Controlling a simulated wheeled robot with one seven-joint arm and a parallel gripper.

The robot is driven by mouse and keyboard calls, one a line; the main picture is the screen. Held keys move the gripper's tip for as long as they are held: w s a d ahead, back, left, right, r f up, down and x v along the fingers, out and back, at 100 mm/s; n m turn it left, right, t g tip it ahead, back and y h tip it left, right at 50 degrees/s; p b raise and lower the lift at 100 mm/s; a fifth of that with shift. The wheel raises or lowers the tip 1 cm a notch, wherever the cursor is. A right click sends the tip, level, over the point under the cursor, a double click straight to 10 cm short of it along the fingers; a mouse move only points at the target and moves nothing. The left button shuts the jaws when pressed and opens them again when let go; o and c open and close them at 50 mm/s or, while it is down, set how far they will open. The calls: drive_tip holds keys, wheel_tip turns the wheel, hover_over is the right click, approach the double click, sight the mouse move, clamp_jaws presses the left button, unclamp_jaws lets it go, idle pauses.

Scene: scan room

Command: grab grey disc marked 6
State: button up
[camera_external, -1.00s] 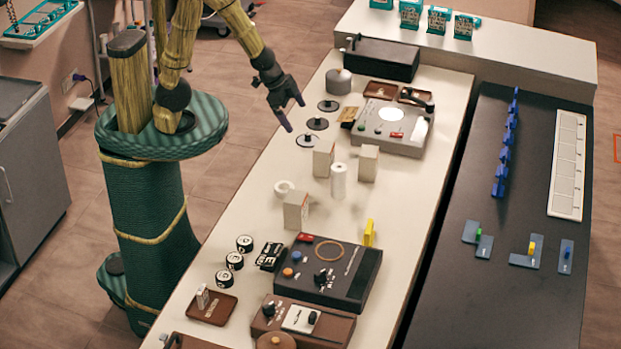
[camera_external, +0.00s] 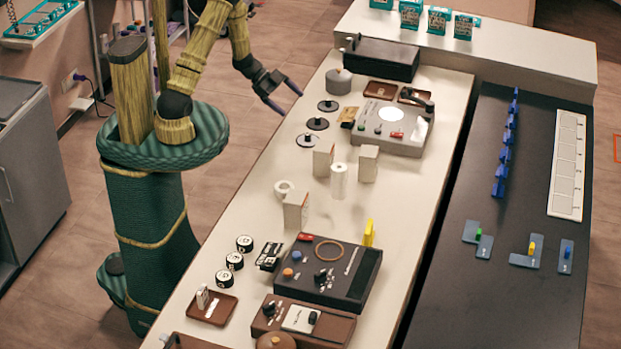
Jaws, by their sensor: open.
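Three dark grey discs with small upright posts lie in a row on the left part of the cream table: a far one (camera_external: 328,105), a middle one (camera_external: 317,124) and a near one (camera_external: 306,141). Any numbers on them are too small to read, so I cannot tell which is marked 6. My gripper (camera_external: 290,104) is open and empty. In the picture it is left of the far and middle discs, near the table's left edge, apart from them. Its height above the table is hard to judge.
A grey round canister (camera_external: 338,82) stands behind the discs. White boxes (camera_external: 323,158) and a white roll (camera_external: 338,181) stand in front. A grey device (camera_external: 395,126) is to the right. Black-and-white round pieces (camera_external: 244,243) lie farther forward. The table's left strip is partly clear.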

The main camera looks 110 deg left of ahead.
drive_tip(key=s+d+f+t+h, duration=0.1)
drive_tip(key=s+t+h, duration=0.1)
drive_tip(key=s, duration=0.6)
drive_tip(key=shift+f+b, duration=0.3)
drive_tip(key=shift+f, duration=0.1)
drive_tip(key=shift+d, duration=0.1)
drive_tip(key=p, duration=0.1)
approach(303, 138)
drive_tip(key=w, duration=0.2)
drive_tip(key=w+d, duration=0.1)
drive_tip(key=w, duration=0.1)
drive_tip(key=shift+r, duration=0.35)
drive_tip(key=shift+w+f, duration=0.15)
drive_tip(key=shift+w, duration=0.05)
drive_tip(key=p+x, duration=0.1)
drive_tip(key=x, duration=0.4)
drive_tip(key=shift+d+f, duration=0.15)
drive_tip(key=shift+f, duration=0.15)
